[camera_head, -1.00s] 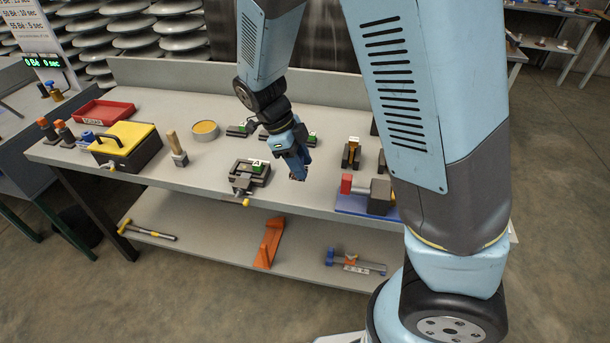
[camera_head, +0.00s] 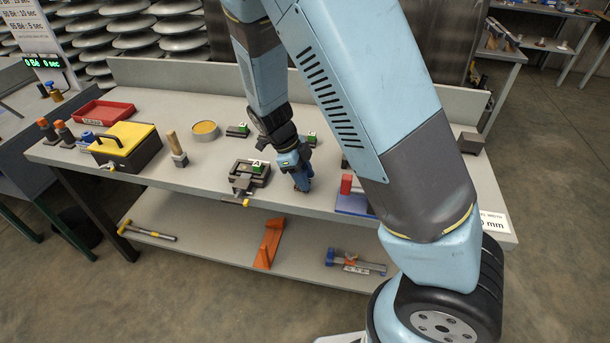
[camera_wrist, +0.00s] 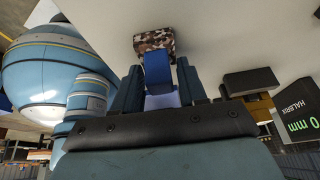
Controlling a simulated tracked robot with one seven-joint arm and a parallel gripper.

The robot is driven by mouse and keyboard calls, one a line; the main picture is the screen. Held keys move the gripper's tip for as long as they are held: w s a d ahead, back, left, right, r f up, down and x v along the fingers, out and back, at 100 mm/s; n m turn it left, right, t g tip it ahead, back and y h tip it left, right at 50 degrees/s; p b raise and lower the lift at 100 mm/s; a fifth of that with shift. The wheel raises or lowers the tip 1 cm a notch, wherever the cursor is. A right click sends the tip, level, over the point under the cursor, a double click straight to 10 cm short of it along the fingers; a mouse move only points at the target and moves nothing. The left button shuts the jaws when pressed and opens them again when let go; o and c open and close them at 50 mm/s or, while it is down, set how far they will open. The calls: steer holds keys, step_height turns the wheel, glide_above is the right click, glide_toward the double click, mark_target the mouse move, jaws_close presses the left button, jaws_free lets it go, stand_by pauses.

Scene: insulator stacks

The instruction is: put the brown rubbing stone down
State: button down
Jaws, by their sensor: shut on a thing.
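My gripper (camera_head: 301,179) is over the front middle of the workbench (camera_head: 215,186), just right of the small vise marked A (camera_head: 248,177). Bare grey bench top shows around the stone in that view. I cannot tell whether the stone touches the bench. In the head view the stone is too small and covered to make out clearly.
A yellow-lidded box (camera_head: 125,143), a red tray (camera_head: 104,112), a brush (camera_head: 176,150) and a round tin (camera_head: 205,131) stand on the left of the bench. A red and blue device (camera_head: 352,196) is close to the right of my gripper. A dark block (camera_head: 471,143) lies at the far right.

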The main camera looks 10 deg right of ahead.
steer(key=c, duration=0.6)
jaws_free()
